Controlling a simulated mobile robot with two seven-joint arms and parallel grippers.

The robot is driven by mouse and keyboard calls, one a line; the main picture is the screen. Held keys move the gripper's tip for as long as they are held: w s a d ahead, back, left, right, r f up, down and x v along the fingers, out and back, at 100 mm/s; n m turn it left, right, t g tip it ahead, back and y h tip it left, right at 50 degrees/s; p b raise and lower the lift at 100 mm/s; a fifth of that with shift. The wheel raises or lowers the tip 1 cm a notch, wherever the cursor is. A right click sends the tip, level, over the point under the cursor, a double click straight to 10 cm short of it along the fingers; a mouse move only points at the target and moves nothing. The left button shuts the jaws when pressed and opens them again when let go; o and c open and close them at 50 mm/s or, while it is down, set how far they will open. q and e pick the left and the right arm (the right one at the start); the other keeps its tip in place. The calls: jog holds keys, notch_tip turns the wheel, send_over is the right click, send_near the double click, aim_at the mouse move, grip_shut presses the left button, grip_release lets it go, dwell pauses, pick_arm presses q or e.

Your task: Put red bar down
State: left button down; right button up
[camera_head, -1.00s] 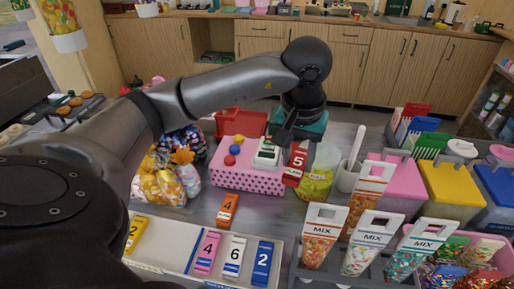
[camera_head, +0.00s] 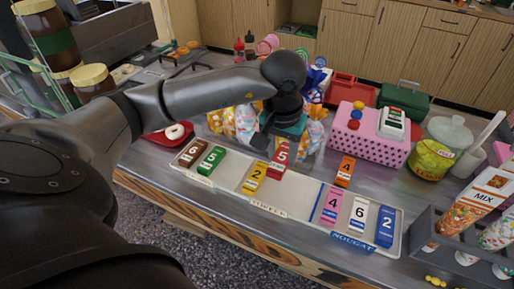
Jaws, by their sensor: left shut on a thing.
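The red bar (camera_head: 281,158) numbered 5 hangs from my left gripper (camera_head: 272,138), whose dark jaws are shut on its upper end. The bar is above or near the back edge of the long pale tray (camera_head: 290,206), just right of the yellow bar (camera_head: 254,178). I cannot tell whether its lower end touches anything. The tray's left section also holds a brown bar (camera_head: 193,153) and a green bar (camera_head: 211,161). Right of a blue divider (camera_head: 316,203) lie a pink bar (camera_head: 332,207), a white bar (camera_head: 358,214) and a blue bar (camera_head: 386,227). My right gripper is not in view.
An orange bar (camera_head: 345,171) lies on the counter behind the tray. Wrapped sweet bags (camera_head: 312,134) stand close behind the gripper. A pink dotted box (camera_head: 372,145) and a yellow tub (camera_head: 431,160) stand at the right. The tray has bare room between the yellow bar and the divider.

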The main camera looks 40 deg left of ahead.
pick_arm(q)
send_over(279, 188)
jog(key=f, duration=0.5)
jog(key=shift+s+d+f+b, duration=0.15)
jog(key=shift+s+f+b, duration=0.05)
jog(key=shift+f+b, duration=0.15)
jog(key=shift+f, duration=1.95)
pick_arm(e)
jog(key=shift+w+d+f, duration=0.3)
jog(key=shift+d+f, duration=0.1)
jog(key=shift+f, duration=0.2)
pick_arm(q)
jog(key=shift+f+b, duration=0.1)
jog(key=shift+b, duration=0.2)
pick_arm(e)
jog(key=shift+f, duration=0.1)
pick_arm(q)
jog(key=shift+f, duration=0.15)
jog(key=shift+c, duration=2.1)
grip_release()
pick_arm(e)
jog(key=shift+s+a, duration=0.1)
pick_arm(q)
jog(key=shift+r, duration=0.2)
